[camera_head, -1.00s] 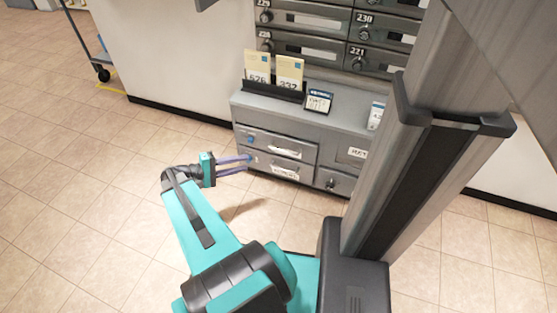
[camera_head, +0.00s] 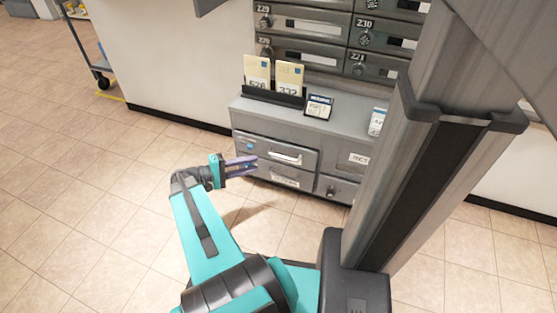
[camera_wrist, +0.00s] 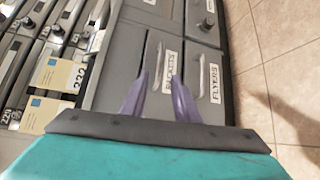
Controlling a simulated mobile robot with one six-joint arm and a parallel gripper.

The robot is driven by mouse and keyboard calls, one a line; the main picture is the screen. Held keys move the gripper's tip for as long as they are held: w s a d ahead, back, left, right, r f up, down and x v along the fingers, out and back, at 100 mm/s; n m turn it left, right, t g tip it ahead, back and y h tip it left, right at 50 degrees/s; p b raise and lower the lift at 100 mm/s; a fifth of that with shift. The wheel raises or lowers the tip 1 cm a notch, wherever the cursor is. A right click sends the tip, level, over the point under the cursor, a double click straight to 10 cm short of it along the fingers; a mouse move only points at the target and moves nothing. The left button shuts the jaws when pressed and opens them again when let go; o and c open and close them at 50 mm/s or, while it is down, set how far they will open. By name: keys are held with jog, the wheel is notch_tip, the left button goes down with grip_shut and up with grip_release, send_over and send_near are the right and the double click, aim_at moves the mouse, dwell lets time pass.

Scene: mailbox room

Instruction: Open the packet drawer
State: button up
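The packet drawer (camera_wrist: 159,45), a grey front labelled PACKETS, is the upper left drawer of the low grey cabinet and looks shut. It also shows in the head view (camera_head: 268,150). Its pale bar handle (camera_head: 285,158) runs sideways across the front; in the wrist view the handle (camera_wrist: 159,67) appears between my fingertips. My gripper (camera_wrist: 157,82) is open, with two purple fingers apart and nothing held. In the head view my gripper (camera_head: 252,164) is at the left part of the drawer front, left of the handle. I cannot tell whether a finger touches.
The flyers drawer (camera_wrist: 210,72) lies directly below, with its own handle. Other drawers (camera_head: 338,188) are to the right. A card rack (camera_head: 272,95) and small signs stand on the cabinet top, under the mailboxes (camera_head: 310,22). The tiled floor (camera_head: 90,200) at left is clear.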

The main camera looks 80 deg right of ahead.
jog(key=b+x, duration=0.3)
jog(key=x, duration=0.8)
jog(key=shift+s+d+b, duration=0.2)
jog(key=shift+s+b, duration=0.15)
jog(key=shift+b, duration=0.05)
jog(key=shift+f, duration=0.1)
grip_shut()
